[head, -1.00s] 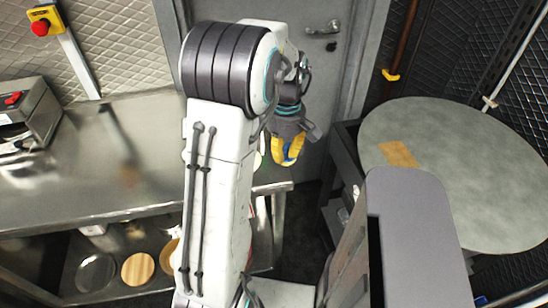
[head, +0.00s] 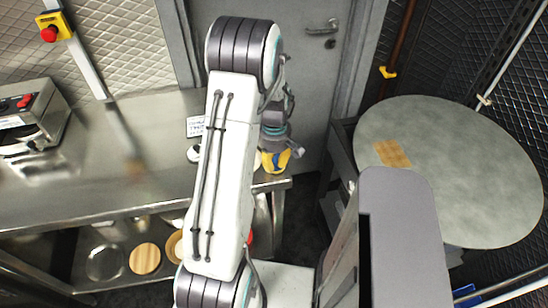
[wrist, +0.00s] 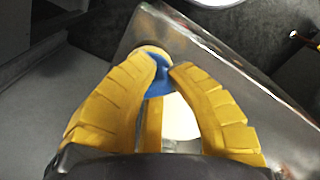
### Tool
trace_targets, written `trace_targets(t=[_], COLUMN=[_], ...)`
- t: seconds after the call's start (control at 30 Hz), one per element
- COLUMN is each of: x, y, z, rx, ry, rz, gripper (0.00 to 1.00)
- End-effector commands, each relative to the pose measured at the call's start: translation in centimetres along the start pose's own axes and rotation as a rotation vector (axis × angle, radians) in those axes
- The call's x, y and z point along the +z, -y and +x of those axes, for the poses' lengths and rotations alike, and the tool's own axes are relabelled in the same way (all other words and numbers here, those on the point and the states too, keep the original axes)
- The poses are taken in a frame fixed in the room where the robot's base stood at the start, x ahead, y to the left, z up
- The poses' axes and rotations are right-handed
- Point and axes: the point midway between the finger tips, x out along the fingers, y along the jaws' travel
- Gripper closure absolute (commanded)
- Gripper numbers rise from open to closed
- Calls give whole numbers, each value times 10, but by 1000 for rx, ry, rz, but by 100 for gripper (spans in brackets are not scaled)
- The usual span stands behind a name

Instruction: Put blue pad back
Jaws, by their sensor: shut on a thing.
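My gripper (head: 275,163) hangs at the right end of the steel table (head: 130,190), by its corner. Its yellow fingers are closed around the blue pad (wrist: 158,82), which shows between the fingertips in the wrist view. Most of the pad is hidden by the fingers; a little blue also shows among them in the head view. In the wrist view a pale round thing (wrist: 180,118) lies beyond the fingers, over the metal tabletop (wrist: 215,70). I cannot tell whether the pad touches anything below.
A small white card (head: 197,126) stands on the table left of my gripper. A steel appliance (head: 30,118) is at the far left. Round boards (head: 145,258) lie on the lower shelf. A grey round table (head: 450,180) stands at the right. A door (head: 310,80) is behind.

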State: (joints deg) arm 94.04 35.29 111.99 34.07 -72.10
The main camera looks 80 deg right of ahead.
Motion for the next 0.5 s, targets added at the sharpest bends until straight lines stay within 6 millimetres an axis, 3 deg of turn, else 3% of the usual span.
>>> trace_targets(t=[0.47, 0.5], x=[0, 0], y=[0, 0], z=[6, 6], rx=[0, 0], ry=[0, 0], rz=[0, 0], gripper=[100, 81])
